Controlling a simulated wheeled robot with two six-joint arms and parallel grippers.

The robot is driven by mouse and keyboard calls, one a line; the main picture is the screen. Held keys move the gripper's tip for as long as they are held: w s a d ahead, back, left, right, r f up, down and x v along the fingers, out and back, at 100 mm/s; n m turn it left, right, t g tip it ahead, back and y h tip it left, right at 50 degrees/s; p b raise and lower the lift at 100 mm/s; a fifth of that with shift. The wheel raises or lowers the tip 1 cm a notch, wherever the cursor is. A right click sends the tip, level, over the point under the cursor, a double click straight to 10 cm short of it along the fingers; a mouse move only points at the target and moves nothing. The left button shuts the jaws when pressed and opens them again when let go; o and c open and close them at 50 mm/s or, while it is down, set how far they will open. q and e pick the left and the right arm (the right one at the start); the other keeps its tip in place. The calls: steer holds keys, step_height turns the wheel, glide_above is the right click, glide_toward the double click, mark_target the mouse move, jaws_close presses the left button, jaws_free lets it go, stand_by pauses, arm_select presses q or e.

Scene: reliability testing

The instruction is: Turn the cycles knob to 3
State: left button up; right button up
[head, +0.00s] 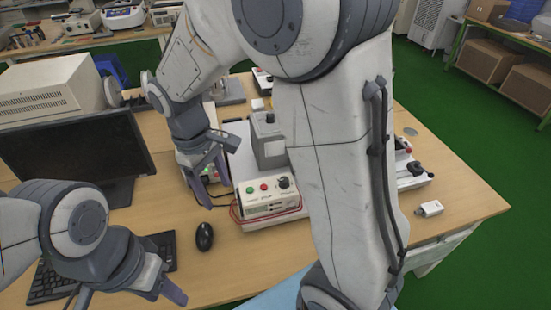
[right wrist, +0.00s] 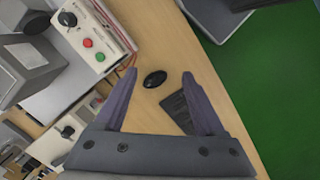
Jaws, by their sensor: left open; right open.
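A white control box (head: 272,203) stands on the bench in the head view, with a green button, a red button and a black knob (head: 284,182) on its front panel. In the right wrist view the same knob (right wrist: 67,18) is at upper left. A second dark knob (right wrist: 67,131) shows at lower left there. The labels are too small to read, so I cannot tell which is the cycles knob. My right gripper (head: 212,184) is open and empty, left of the control box and apart from its knob. My left gripper (head: 128,298) is open and empty near the keyboard.
A black mouse (head: 204,237) and a keyboard (head: 60,282) lie on the wooden bench (head: 270,250). A monitor (head: 80,155) stands at left. Red cables run around the control box. My right arm hides much of the bench's middle. A small white part (head: 429,208) lies at right.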

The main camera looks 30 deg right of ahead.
steer(key=w+d+f+g+p, duration=0.1)
steer(key=w+d+f+p, duration=0.1)
steer(key=w+d, duration=0.65)
steer(key=g+h+p, duration=0.1)
steer(key=g+p, duration=0.1)
glide_toward(284, 179)
steer(key=shift+m, duration=0.3)
steer(key=p+x, duration=0.2)
steer(key=x, duration=0.6)
steer(key=shift+s+d+f, duration=0.1)
steer(key=shift+s+f, duration=0.05)
steer(key=shift+f, duration=0.15)
steer(key=shift+c, duration=0.4)
jaws_close()
